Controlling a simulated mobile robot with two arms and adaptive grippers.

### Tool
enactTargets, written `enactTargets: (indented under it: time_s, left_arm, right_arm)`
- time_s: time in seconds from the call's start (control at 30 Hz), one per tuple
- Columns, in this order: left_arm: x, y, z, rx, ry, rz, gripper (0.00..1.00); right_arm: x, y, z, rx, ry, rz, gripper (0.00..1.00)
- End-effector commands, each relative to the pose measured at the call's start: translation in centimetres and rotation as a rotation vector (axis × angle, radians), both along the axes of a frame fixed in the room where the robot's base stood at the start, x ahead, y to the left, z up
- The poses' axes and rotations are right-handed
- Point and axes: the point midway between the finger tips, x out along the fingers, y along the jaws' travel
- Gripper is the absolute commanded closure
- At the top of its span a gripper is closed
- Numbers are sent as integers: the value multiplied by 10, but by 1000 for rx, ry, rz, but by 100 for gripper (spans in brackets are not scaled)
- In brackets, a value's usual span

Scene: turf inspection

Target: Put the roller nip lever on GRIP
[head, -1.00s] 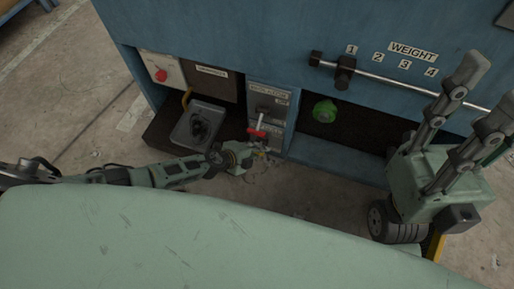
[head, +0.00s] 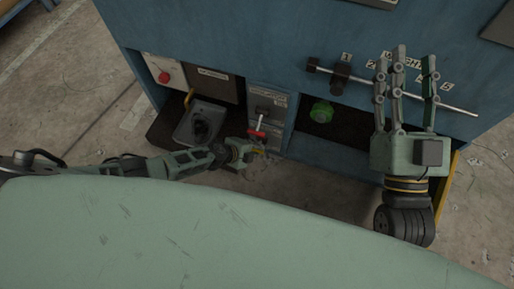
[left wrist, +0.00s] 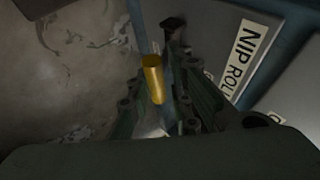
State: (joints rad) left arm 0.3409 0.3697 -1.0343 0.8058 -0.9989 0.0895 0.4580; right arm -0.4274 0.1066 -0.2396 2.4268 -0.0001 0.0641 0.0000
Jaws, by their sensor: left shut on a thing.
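The roller nip lever (left wrist: 153,80) has a yellow handle and lies between my left gripper's fingers in the left wrist view. A cut-off label reading "NIP ROLL" (left wrist: 243,58) is on the grey panel beside it. My left gripper (head: 258,149) is low at the machine's front, just below a red-handled lever (head: 258,131). It is shut on the yellow handle; the fingers hide part of it. The GRIP mark cannot be read in either view. My right gripper (head: 405,75) is raised with its fingers spread and empty, in front of the weight scale.
The blue machine (head: 230,40) fills the back. A rail with a black slider (head: 340,75) crosses it. A green knob (head: 322,112) sits by a dark recess. A red button (head: 164,77) and a grey tray (head: 200,122) are at left. Concrete floor shows at far left.

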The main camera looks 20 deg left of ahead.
Motion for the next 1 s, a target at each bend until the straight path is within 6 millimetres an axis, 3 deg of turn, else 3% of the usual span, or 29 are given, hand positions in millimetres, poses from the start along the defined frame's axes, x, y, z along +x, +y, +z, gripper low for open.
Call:
enactTargets:
  time_s: [0.03, 0.3, 0.33, 0.47, 1.0]
  left_arm:
    - [-9, -2, -7, -4, 19, -4, 100]
    - [-9, -2, -7, -4, 19, -4, 100]
    - [-9, -2, -7, -3, 18, -5, 80]
    - [-8, -2, -6, -4, 15, -4, 68]
    - [-3, 4, 9, 4, -6, -8, 68]
  right_arm:
    - [0, 0, -1, -1, 3, 0, 60]
    - [0, 0, -1, -1, 2, 0, 60]
    - [0, 0, -1, -1, 2, 0, 60]
    - [0, 0, -1, -1, 2, 0, 60]
    - [0, 0, 0, -1, 0, 0, 60]
